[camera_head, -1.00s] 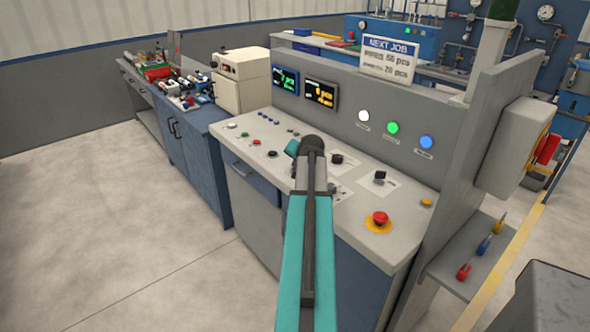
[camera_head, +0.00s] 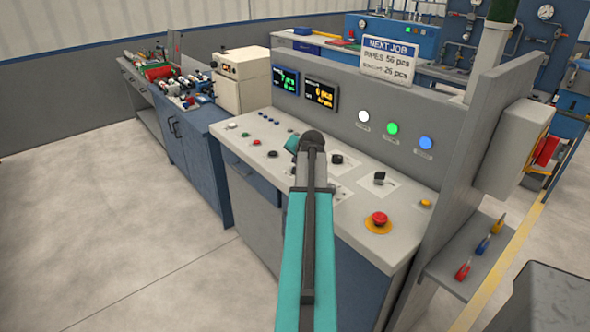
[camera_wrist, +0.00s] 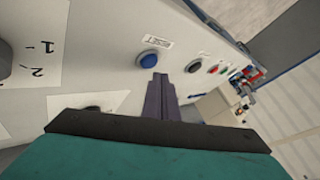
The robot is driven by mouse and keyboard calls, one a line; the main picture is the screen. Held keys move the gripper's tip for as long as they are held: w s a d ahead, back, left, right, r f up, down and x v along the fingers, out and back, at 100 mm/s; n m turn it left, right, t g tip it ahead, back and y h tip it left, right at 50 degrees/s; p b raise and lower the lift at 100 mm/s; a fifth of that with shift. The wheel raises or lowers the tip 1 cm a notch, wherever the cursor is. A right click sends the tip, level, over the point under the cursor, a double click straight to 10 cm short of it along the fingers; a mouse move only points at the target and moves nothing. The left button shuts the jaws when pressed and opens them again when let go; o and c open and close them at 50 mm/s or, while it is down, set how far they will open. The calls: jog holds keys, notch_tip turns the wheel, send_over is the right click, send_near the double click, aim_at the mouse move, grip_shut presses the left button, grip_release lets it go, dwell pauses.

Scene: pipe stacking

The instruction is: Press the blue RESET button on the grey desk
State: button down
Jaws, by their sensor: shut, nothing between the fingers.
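The blue button (camera_wrist: 149,59) sits on the grey desk (camera_wrist: 105,68) in the wrist view, beside a small printed label (camera_wrist: 158,43). My gripper (camera_wrist: 158,77) is shut and empty. Its fingertips show just below and slightly right of the button in that view; I cannot tell whether they touch it. In the head view the desk (camera_head: 405,198) is seen from the front, and my arm hides the blue button and the fingertips.
A dark button (camera_wrist: 194,66) is right of the blue one. A red mushroom button (camera_head: 379,219) on a yellow base is near the desk's right end. Knobs (camera_head: 379,178) stand behind it. An upright panel (camera_head: 450,150) with screens and lamps closes the back.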

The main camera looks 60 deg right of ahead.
jog(key=shift+r+p, duration=1.2)
jog(key=shift+r, duration=1.2)
